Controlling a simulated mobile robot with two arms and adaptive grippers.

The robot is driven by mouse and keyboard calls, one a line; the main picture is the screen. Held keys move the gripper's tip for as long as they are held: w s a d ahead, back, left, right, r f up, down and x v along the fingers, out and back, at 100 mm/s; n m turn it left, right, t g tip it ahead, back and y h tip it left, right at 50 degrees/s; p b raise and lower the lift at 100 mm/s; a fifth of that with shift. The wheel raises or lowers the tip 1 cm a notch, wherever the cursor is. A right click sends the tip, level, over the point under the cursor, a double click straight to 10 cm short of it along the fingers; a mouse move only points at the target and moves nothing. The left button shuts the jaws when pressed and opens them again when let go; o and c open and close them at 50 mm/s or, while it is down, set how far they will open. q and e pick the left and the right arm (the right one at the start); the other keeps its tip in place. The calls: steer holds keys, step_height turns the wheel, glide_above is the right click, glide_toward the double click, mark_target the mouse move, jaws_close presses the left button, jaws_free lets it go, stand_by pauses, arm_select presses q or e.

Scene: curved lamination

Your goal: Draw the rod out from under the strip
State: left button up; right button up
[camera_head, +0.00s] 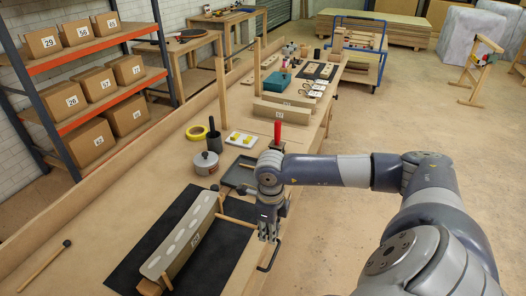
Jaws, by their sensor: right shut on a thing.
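The long pale strip (180,241), with several white oval patches, lies slantwise on a block over a black mat (212,262) at the front of the bench. A thin wooden rod (235,220) sticks out to the right from near the strip's far end. Its other end is hidden by the strip. My right gripper (268,238) reaches down at the bench's right edge and is shut on the outer end of the rod. The fingers partly hide the grip. A short wooden peg end (167,281) shows at the strip's near end. My left gripper is out of view.
A stick with a black knob (44,266) lies at left. A shelf of boxes stands behind the bench. Open floor lies at right.

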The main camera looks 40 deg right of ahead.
steer(key=shift+s+d, duration=0.1)
steer(key=shift+s, duration=0.15)
steer(key=shift+r, duration=0.1)
steer(key=shift+s+d+r+p, duration=0.15)
steer(key=shift+s+r+p, duration=0.15)
steer(key=shift+r+p, duration=0.35)
steer(key=shift+s+d+r+p, duration=0.1)
steer(key=shift+s+r+p, duration=0.25)
steer(key=shift+r, duration=0.6)
steer(key=shift+s+d+r+p, duration=0.15)
steer(key=shift+s+r+p, duration=0.1)
steer(key=shift+r+p, duration=0.4)
